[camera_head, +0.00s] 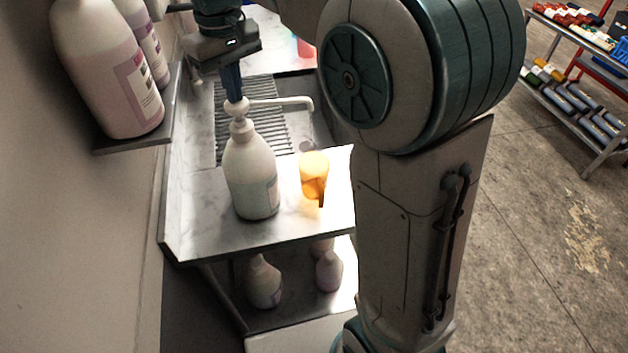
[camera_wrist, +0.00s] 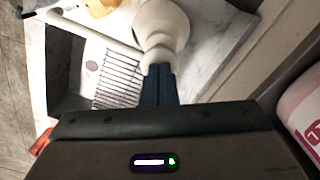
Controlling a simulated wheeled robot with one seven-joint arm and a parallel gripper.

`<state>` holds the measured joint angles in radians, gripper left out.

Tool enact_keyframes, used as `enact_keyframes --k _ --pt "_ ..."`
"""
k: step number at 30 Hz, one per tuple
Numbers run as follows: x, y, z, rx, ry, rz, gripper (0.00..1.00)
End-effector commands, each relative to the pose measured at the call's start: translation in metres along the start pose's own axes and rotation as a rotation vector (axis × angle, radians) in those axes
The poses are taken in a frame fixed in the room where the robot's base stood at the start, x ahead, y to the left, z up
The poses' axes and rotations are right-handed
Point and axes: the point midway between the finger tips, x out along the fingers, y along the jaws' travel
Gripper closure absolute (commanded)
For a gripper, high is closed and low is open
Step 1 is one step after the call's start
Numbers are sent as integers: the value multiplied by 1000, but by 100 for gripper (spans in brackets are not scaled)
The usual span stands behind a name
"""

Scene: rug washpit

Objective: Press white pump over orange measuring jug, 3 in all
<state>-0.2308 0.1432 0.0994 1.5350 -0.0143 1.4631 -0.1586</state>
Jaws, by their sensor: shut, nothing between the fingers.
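A white pump bottle (camera_head: 251,178) stands upright on the metal counter. Its white pump head (camera_head: 237,107) has a long spout pointing right in the head view. My gripper (camera_head: 233,97) is shut and points down with its fingertips at the top of the pump head; I cannot tell whether they press it down. In the wrist view the shut fingers (camera_wrist: 159,70) meet the white pump top (camera_wrist: 160,56). An orange measuring jug (camera_head: 314,174) stands on the counter right of the bottle, below and a little beyond the spout's side. Its edge shows in the wrist view (camera_wrist: 100,7).
Large pink-filled bottles (camera_head: 110,75) stand on a wall shelf (camera_head: 135,143) at the left. A drain grate (camera_head: 262,120) lies behind the bottle. Smaller bottles (camera_head: 264,282) stand on the lower shelf. A rack with rolls (camera_head: 580,100) is far right.

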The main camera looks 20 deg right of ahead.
Motion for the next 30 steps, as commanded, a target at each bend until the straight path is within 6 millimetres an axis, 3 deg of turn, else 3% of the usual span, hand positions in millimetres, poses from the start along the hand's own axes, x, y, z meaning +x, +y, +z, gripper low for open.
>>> enact_keyframes --k 15,30 --pt "21 0 0 0 -4 -1 100" --pt "7 0 0 0 -5 -1 100"
